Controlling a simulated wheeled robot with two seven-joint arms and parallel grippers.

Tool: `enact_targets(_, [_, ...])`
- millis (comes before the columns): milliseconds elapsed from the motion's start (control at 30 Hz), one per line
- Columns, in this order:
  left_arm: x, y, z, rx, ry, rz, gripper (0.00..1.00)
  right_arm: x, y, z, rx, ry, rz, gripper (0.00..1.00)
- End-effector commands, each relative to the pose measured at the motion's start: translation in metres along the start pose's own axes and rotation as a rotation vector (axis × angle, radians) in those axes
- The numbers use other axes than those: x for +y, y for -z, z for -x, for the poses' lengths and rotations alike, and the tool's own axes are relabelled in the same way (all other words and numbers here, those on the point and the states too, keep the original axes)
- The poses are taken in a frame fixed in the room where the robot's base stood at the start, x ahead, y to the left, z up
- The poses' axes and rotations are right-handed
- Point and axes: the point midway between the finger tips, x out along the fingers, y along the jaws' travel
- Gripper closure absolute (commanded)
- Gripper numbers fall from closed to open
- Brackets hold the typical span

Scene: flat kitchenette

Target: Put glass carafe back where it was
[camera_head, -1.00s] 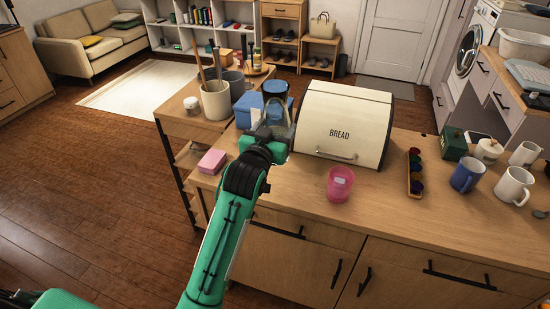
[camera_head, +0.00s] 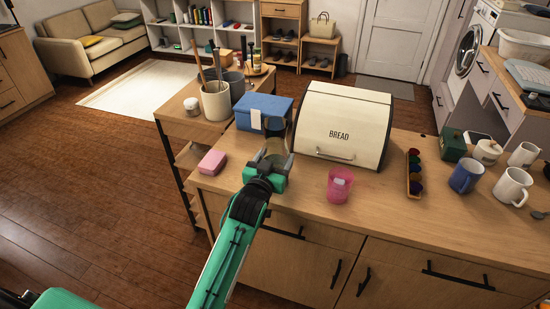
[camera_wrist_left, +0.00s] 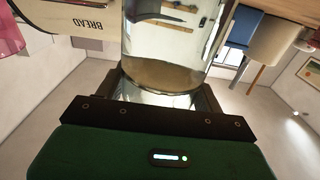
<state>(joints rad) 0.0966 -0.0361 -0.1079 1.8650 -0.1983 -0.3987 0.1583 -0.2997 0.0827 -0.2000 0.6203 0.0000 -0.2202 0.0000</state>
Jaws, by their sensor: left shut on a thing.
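The glass carafe (camera_head: 273,145) is clear, with a brownish tint seen through its glass. My left gripper (camera_head: 268,166) is shut on it, in front of the blue box and just left of the bread box. The left wrist view shows the carafe's clear wall (camera_wrist_left: 165,45) large between the jaws (camera_wrist_left: 165,97). The gripper and arm hide part of the carafe in the head view. I cannot tell whether its base touches the counter (camera_head: 300,205). My right gripper is not in view.
The cream bread box (camera_head: 340,122) stands close on the right, and a blue box (camera_head: 250,107) behind. A pink cup (camera_head: 339,186) is to the right and a pink sponge (camera_head: 212,162) to the left. The counter's front strip is mostly clear.

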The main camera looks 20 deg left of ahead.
Motion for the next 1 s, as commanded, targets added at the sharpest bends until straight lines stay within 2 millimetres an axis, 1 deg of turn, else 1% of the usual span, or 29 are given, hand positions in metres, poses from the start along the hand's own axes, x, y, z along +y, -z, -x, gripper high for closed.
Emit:
enact_targets(33, [0.0, 0.002, 0.0, 0.005, 0.0, 0.0, 0.84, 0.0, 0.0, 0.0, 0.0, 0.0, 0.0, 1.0])
enact_targets(133, [0.0, -0.001, 0.0, 0.005, 0.0, 0.0, 0.84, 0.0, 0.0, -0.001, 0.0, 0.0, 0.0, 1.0])
enact_targets(167, [0.0, -0.003, 0.0, 0.0, 0.0, 0.0, 0.29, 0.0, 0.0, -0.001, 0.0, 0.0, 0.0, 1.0])
enact_targets(200, [0.0, -0.003, 0.0, 0.0, 0.0, 0.0, 0.22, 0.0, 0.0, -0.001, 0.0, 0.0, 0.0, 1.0])
enact_targets(267, [0.0, -0.003, 0.0, 0.0, 0.0, 0.0, 0.1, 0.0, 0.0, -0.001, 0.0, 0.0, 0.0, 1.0])
enact_targets(500, [0.0, -0.002, 0.0, 0.0, 0.0, 0.0, 0.1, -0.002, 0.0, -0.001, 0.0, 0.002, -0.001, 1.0])
enact_targets(600, [0.0, 0.001, 0.0, 0.001, 0.0, -0.001, 0.1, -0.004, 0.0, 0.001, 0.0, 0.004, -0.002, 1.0])
enact_targets(667, [0.0, -0.001, 0.004, -0.001, 0.0, 0.0, 0.1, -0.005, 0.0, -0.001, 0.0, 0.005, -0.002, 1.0])
enact_targets(767, [0.0, -0.002, 0.017, -0.001, 0.0, -0.001, 0.1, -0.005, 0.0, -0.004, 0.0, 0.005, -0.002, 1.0])
enact_targets(1000, [0.0, -0.002, 0.066, -0.002, 0.0, 0.0, 0.1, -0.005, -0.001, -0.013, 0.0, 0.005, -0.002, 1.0])
